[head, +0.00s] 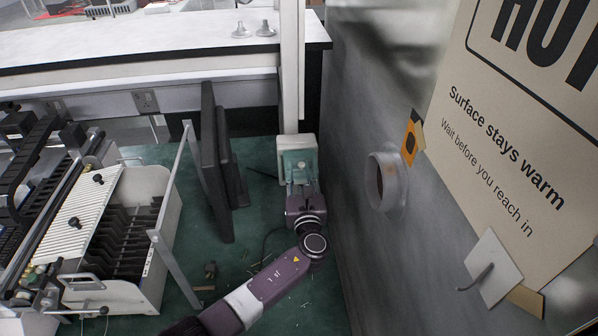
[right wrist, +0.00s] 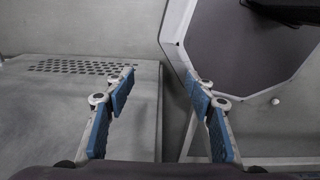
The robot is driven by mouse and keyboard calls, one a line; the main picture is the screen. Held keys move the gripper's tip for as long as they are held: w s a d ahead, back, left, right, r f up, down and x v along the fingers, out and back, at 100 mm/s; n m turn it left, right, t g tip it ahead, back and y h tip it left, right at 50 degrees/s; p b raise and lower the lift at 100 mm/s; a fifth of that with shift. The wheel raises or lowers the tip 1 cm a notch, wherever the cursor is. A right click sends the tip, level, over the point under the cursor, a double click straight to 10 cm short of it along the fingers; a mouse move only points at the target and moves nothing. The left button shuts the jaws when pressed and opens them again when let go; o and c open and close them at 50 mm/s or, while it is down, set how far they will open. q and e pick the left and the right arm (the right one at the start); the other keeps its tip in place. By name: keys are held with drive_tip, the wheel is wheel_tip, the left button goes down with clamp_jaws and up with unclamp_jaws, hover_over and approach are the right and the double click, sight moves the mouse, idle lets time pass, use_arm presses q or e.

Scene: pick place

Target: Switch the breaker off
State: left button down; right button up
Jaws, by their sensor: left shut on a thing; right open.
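The breaker (head: 297,145) is a pale box with a teal front, fixed low on a white post at the back of the green surface. My left gripper (head: 300,182) reaches up to its front from below and is shut on a part of the breaker. The fingers and wrist cover that part, so the switch and its position cannot be made out. My right gripper (right wrist: 160,88) shows in the right wrist view, open and empty, its blue-padded fingers wide apart. The breaker is not seen in that view.
A grey metal wall with a round port (head: 386,181) and a warm-surface sign (head: 530,130) stands close on the right. Dark upright panels (head: 216,165) stand left of the breaker. A slotted white rack (head: 150,275) is at left. Small debris lies on the green surface (head: 325,290).

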use_arm(q)
drive_tip(key=t+b, duration=0.2)
drive_tip(key=b, duration=0.5)
drive_tip(key=f+t+b, duration=0.1)
drive_tip(key=t+b, duration=0.1)
drive_tip(key=b, duration=0.6)
drive_tip(key=shift+f+y, duration=0.15)
drive_tip(key=shift+y, duration=0.25)
drive_tip(key=c, duration=1.6)
unclamp_jaws()
drive_tip(key=shift+s, duration=0.1)
drive_tip(key=v, duration=1.2)
